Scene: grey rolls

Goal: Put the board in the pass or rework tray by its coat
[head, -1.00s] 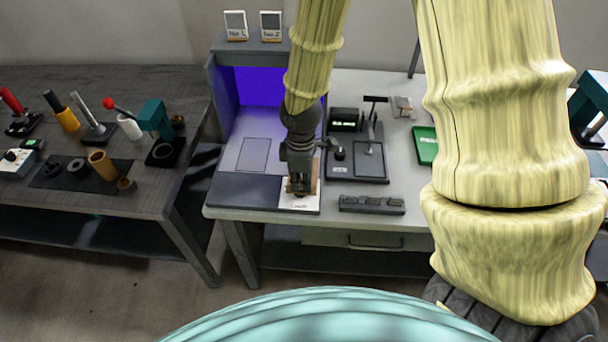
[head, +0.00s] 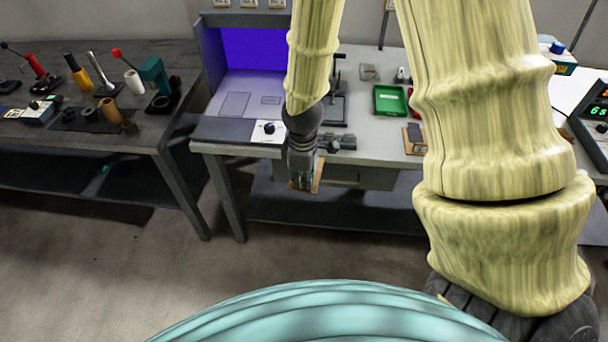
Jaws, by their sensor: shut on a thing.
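My gripper (head: 302,183) is shut on the board (head: 317,174), a small tan-edged piece mostly hidden by the fingers. It holds the board in front of the table's front edge, above the floor. A green tray (head: 390,100) sits on the light table, right of my forearm. Whether it is the pass or the rework tray cannot be told. The coat on the board's face cannot be made out.
A booth with a violet-lit back (head: 254,52) stands at the table's left. A white card with a dark knob (head: 267,131) lies at the front edge. A dark bench (head: 60,134) with several tools stands left. My arm hides part of the table.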

